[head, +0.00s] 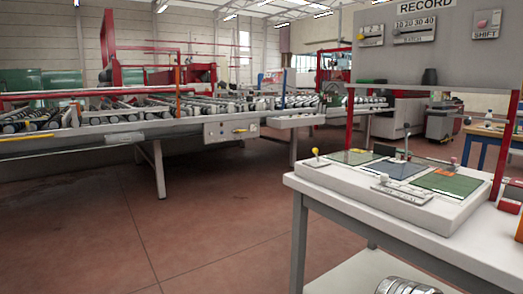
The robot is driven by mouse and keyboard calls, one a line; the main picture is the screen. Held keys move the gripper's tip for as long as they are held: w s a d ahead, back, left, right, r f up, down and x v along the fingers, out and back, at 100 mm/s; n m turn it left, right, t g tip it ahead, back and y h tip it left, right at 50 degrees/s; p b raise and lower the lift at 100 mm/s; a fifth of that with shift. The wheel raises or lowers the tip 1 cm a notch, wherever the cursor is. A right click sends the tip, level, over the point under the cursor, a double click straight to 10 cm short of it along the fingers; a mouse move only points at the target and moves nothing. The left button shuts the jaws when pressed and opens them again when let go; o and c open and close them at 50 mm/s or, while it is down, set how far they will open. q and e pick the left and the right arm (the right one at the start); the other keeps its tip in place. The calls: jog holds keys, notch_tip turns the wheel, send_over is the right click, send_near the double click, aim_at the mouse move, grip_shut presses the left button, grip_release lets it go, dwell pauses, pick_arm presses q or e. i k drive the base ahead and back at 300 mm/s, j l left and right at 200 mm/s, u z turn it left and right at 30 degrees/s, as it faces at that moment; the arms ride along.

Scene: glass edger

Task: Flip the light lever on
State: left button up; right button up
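A white control console (335,188) stands on a bench at the right. A small lever with a yellow knob (315,152) stands upright at its left end. A thin black-tipped lever (407,128) stands at its back edge, and a small red knob (453,160) is to the right of that. A white switch plate (401,193) sits on the console's front part. No label shows which of these is the light lever, and I cannot tell any on or off position. Neither of my grippers is in view.
A grey board (450,60) marked RECORD, with slider and knob controls, stands above the console on red posts (504,150). A long roller conveyor (130,130) runs across the left and back. The reddish floor (215,220) between conveyor and bench (298,235) is clear.

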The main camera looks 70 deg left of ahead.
aim_at(315, 150)
jog(key=k+u, duration=0.1)
jog(key=u, duration=1.85)
jog(key=i+j, duration=0.15)
jog(key=j, duration=0.25)
jog(key=i+j+u, duration=0.1)
jog(key=j, duration=0.25)
jog(key=i+j, duration=0.2)
jog(key=j, duration=0.2)
jog(key=i+j, duration=0.2)
jog(key=j, duration=0.15)
jog(key=u, duration=0.05)
